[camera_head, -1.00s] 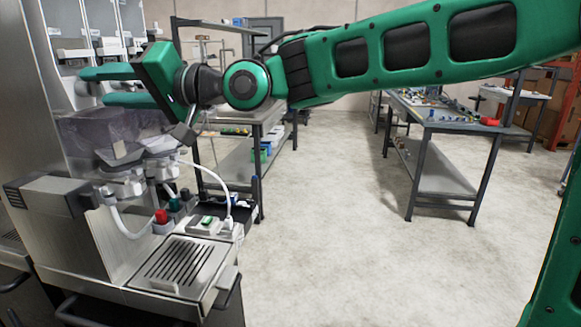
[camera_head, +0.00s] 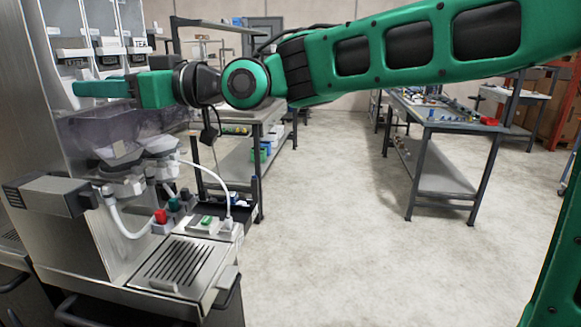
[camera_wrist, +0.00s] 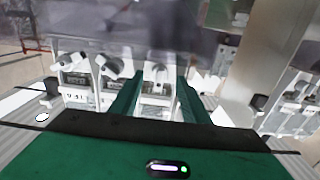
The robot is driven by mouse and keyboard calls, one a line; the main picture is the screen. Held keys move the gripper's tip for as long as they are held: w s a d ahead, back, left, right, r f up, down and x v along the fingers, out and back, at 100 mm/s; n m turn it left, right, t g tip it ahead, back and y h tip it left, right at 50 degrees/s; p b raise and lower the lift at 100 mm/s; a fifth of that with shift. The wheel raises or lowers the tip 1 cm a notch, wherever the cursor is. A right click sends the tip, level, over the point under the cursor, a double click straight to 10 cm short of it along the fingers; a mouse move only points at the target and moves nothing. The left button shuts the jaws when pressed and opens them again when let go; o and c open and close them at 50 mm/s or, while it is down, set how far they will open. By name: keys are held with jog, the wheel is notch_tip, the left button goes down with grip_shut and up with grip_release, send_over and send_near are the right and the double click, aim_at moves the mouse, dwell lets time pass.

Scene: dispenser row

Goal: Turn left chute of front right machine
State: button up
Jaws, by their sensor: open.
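The front right machine (camera_head: 85,130) stands at the left of the head view, with several white chutes under clear canisters. Its left chute (camera_head: 74,56) is at the left of that row, above my gripper in the picture. My gripper (camera_head: 80,89) reaches into the machine from the right, fingers seen nearly edge-on, one largely hiding the other. In the wrist view, which looks upside down, the green fingers (camera_wrist: 157,90) are spread apart. A white chute (camera_wrist: 156,73), seemingly the left one, shows between them; I cannot tell whether they touch it. Two other chutes show to its left.
Clear mixing bowls (camera_head: 130,140) sit below my gripper. A drip tray (camera_head: 178,265) and red button block (camera_head: 162,217) are lower at the front. A steel column (camera_wrist: 262,65) stands beside the chutes. A workbench (camera_head: 440,120) is at the right; open floor lies between.

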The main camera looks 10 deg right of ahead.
jog(key=s+d+n, duration=0.4)
jog(key=d+n, duration=0.2)
jog(key=d, duration=0.4)
jog(key=w+d+f+m+t+h, duration=0.1)
jog(key=d+f+m+h, duration=0.3)
jog(key=d+f, duration=0.5)
jog(key=w+d+f+m+h, duration=0.4)
jog(key=d+f, duration=0.5)
jog(key=d, duration=0.3)
jog(key=shift+w+d+m+t+h, duration=0.35)
jog(key=shift+m+h, duration=0.25)
jog(key=shift+h, duration=0.2)
jog(key=shift+d, duration=0.1)
